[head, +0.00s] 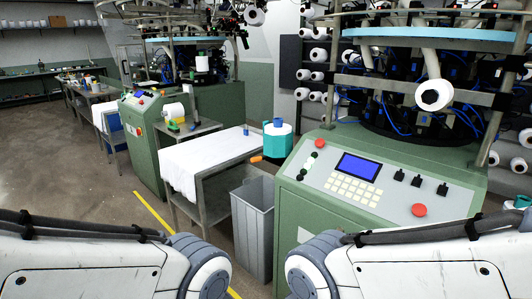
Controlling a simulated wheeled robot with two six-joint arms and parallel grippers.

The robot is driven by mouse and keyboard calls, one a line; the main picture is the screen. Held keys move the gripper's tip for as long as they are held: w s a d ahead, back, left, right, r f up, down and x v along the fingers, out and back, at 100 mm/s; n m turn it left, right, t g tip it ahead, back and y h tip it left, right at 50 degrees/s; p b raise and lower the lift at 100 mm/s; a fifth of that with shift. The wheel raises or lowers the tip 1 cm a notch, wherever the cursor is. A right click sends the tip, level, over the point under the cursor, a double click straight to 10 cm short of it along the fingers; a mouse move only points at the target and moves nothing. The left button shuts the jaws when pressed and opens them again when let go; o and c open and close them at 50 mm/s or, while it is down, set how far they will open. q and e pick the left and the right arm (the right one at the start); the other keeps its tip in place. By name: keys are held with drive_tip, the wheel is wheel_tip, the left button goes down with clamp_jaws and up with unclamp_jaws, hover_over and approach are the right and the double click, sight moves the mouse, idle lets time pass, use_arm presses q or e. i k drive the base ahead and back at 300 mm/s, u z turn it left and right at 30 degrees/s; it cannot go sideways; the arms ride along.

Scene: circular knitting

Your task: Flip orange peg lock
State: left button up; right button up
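A small orange piece (256,159) shows at the middle of the head view, at the left side of the teal and white cylinder (277,141). It may be the orange peg lock, but it is too small to tell its position or whether it touches the cylinder. My two white arms come in at the lower left and lower right. Both grippers are out of the picture, and neither arm is near the orange piece.
A green knitting machine with a control panel (340,188) stands at the right. A grey bin (253,222) stands on the floor left of it. A table with white cloth (207,157) is beyond the bin. Open floor (60,165) lies at the left.

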sight(255, 160)
drive_tip(key=u, duration=0.3)
drive_tip(key=k, duration=0.3)
drive_tip(key=z, duration=1)
drive_tip(key=i, duration=1.3)
drive_tip(key=u, duration=0.45)
